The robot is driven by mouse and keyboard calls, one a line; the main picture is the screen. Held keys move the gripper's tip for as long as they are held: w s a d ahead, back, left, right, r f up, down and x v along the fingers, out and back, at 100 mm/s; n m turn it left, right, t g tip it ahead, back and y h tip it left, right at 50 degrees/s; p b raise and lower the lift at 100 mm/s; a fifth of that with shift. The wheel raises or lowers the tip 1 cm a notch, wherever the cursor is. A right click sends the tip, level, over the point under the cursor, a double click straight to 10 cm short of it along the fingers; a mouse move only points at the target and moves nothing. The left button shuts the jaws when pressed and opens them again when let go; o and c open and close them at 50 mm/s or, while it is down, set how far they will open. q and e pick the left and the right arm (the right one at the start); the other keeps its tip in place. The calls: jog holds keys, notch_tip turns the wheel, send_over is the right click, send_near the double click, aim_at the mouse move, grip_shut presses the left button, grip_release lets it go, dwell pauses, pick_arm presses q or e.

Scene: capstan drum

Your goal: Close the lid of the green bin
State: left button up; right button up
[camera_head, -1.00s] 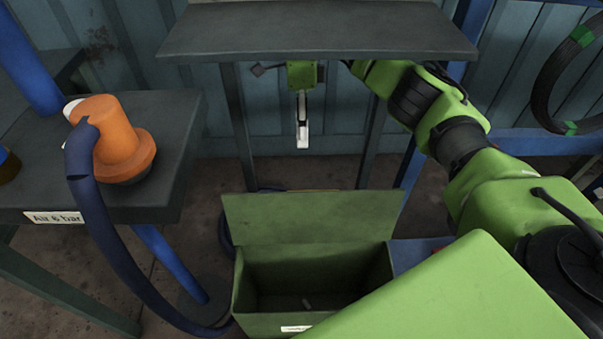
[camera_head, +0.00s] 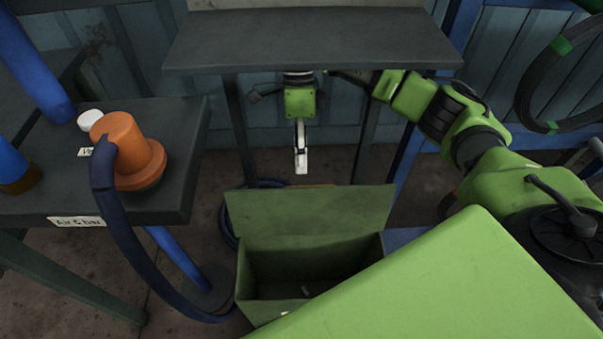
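The green bin (camera_head: 246,281) stands on the floor at the bottom centre. Its lid (camera_head: 310,212) is open and stands up at the bin's back edge. A small light object lies inside the bin. The bin's right front is hidden behind a large green part of my own body. My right gripper (camera_head: 301,166) hangs pointing down above the lid in the picture, apart from it and below the level of the dark tabletop. Its fingers show edge-on, so I cannot tell whether they are open. My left gripper is not in view.
A dark table (camera_head: 315,42) stands at the back, its top overhanging my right wrist. At left, a side table (camera_head: 190,150) bears an orange capstan-like drum (camera_head: 126,147). A dark blue hose (camera_head: 112,205) runs from it down beside the bin. A black coil hangs at upper right.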

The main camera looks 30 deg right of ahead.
aim_at(310, 205)
pick_arm(q)
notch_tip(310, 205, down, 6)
jog(key=p, duration=0.2)
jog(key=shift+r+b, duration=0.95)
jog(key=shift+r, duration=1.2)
pick_arm(e)
jog(key=shift+s+a+f, duration=0.3)
jog(key=shift+s+f, duration=0.15)
jog(key=shift+s, duration=0.2)
jog(key=shift+s+a+f, duration=0.3)
jog(key=shift+s+f, duration=0.2)
jog(key=shift+s, duration=0.15)
jog(key=shift+s+a+f, duration=0.3)
jog(key=shift+s+f, duration=0.15)
jog(key=shift+s, duration=0.2)
grip_shut()
